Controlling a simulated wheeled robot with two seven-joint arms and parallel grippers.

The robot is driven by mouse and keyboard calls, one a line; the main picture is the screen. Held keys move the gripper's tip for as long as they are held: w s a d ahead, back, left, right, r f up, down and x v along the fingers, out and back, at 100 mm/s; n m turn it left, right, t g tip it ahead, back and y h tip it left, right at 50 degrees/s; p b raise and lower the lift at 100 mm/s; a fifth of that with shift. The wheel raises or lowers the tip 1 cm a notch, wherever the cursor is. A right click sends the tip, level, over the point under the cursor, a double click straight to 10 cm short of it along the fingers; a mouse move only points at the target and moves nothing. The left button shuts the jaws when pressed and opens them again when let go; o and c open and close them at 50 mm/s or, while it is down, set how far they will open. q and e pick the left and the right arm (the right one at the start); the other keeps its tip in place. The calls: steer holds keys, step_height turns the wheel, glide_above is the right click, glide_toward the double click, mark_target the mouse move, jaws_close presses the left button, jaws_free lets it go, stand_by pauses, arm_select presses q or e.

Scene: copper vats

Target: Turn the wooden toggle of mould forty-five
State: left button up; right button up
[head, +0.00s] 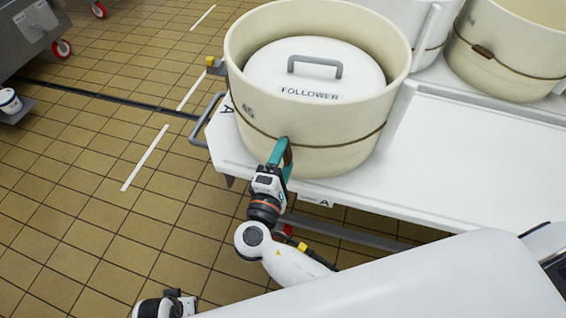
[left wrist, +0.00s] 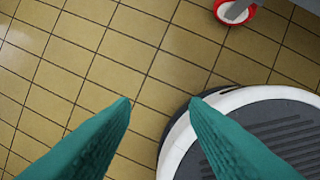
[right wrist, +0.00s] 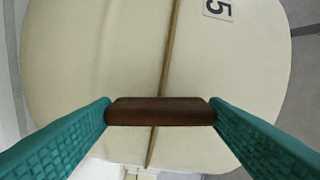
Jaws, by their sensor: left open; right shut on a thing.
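Mould forty-five (head: 335,132) is a cream round tub marked 45 on a white table, with a cord around it. A white lid labelled FOLLOWER (head: 315,72) with a grey handle sits inside it. My right gripper (head: 281,150) is at the mould's front wall. In the right wrist view the brown wooden toggle (right wrist: 160,111) lies across between its teal fingertips, touching both, over the cord (right wrist: 170,60). In the head view the toggle is mostly hidden by the fingers. My left gripper (left wrist: 160,100) is open and empty above the tiled floor; its fingers are out of the head view.
More cream moulds (head: 500,45) stand at the back right, one with its own toggle (head: 482,51). The white table (head: 470,150) is bare on the right. A grey rail handle (head: 203,122) sticks out at the table's left end. Tiled floor on the left is mostly free.

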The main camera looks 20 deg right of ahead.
arm_select(q)
steer(key=shift+w+r+b, duration=0.2)
steer(key=shift+r+b, duration=0.1)
steer(key=shift+r, duration=1.15)
steer(key=shift+w+r+b, duration=0.15)
steer(key=shift+r+b, duration=0.15)
steer(key=shift+r, duration=1.1)
arm_select(e)
steer(key=shift+m, duration=1.1)
steer(key=o, duration=1)
arm_select(q)
steer(key=shift+s+f, duration=0.1)
steer(key=shift+f, duration=0.55)
arm_select(e)
steer(key=v, duration=1.2)
steer(key=shift+s, duration=0.1)
